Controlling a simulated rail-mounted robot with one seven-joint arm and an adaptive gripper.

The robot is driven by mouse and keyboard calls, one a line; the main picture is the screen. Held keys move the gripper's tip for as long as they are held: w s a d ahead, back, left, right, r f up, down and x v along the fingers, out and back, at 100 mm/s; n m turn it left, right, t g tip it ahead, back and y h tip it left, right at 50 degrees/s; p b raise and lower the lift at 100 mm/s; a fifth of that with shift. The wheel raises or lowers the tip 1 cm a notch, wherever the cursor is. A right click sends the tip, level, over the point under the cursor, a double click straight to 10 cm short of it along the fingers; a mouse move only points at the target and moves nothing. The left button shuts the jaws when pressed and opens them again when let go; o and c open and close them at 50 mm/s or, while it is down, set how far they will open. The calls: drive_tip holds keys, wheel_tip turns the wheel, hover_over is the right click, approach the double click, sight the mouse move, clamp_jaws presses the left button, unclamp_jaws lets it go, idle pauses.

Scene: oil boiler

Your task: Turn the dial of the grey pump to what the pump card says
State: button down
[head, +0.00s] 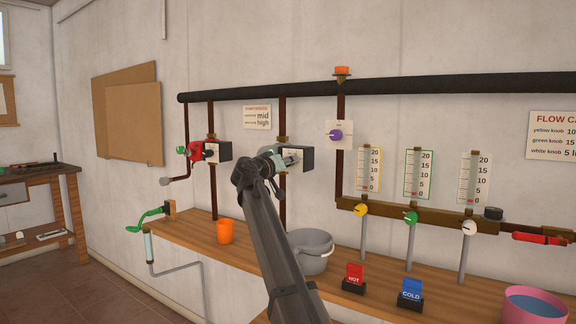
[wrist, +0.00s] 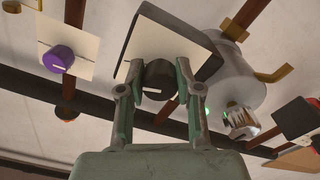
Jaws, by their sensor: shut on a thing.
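The grey pump (wrist: 222,82) has a dark control box (head: 307,159) with a pale front plate, mounted on a vertical pipe. Its dial (wrist: 158,78) is dark and round with a white pointer mark. My gripper (wrist: 158,95) is shut on this dial, one finger on each side. In the head view my gripper (head: 288,160) reaches the plate and hides most of the dial and part of the pump. The pump card (head: 257,117) hangs on the wall, up and left of the grey pump. It reads "mid" above "high"; its smaller words are hard to read.
The red pump (head: 196,151) with its own box is left of the grey pump. A purple knob (head: 334,135) is to the right. Below, the wooden shelf (head: 190,236) holds an orange cup (head: 225,231) and a grey pot (head: 311,252). A black pipe (head: 430,89) runs above.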

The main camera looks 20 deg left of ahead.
drive_tip(key=shift+r, duration=0.1)
drive_tip(key=c, duration=0.8)
unclamp_jaws()
drive_tip(key=s, duration=0.4)
drive_tip(key=s+a, duration=0.1)
drive_tip(key=s, duration=0.2)
drive_tip(key=s+a, duration=0.1)
drive_tip(key=s, duration=0.3)
drive_tip(key=shift+s, duration=0.35)
